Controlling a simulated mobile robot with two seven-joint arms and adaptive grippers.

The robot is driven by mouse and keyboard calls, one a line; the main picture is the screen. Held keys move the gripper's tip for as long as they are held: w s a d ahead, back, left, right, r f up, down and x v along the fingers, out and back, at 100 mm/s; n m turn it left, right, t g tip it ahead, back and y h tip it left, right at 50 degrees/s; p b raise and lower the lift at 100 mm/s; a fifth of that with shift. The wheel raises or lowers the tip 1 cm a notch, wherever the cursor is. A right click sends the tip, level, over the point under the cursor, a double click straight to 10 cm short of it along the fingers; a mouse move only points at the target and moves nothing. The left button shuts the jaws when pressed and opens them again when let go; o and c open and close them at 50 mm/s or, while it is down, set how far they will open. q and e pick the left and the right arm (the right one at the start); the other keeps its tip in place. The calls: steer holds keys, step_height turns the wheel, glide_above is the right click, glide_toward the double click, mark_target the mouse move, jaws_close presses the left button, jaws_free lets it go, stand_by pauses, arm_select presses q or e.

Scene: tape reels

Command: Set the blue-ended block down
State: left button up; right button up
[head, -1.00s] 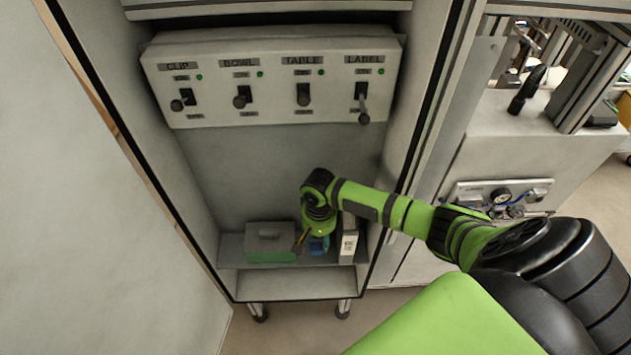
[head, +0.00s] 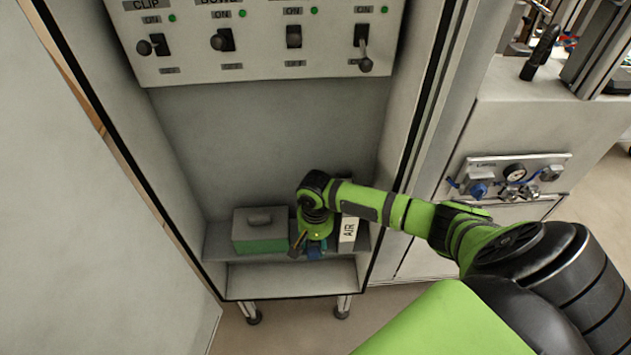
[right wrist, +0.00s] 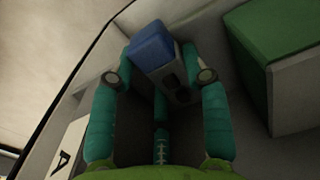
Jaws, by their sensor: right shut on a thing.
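The blue-ended block (right wrist: 152,48) is grey with a blue end. In the right wrist view it lies between the fingers of my right gripper (right wrist: 158,78), which is shut on it. In the head view my right gripper (head: 306,246) is low over the cabinet shelf (head: 222,243), and a bit of the block's blue (head: 315,254) shows beside it. The arm and wrist hide most of the block there. I cannot tell whether the block touches the shelf. My left gripper is not in view.
A grey and green box (head: 260,238) stands on the shelf left of my gripper. A white box marked AIR (head: 348,232) stands close on its right. A switch panel (head: 265,70) hangs above. The cabinet side walls are near on both sides.

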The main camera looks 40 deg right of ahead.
mark_target(315, 242)
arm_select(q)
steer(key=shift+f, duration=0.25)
arm_select(e)
steer(key=shift+f, duration=0.15)
steer(key=shift+f, duration=0.15)
steer(key=o, duration=1.3)
steer(key=shift+f, duration=0.1)
steer(key=shift+c, duration=0.2)
steer(key=shift+r, duration=0.3)
arm_select(q)
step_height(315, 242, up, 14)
steer(key=p, duration=1.4)
arm_select(e)
step_height(315, 242, up, 12)
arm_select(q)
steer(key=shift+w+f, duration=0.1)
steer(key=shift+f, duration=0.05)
arm_select(e)
steer(key=shift+f, duration=0.1)
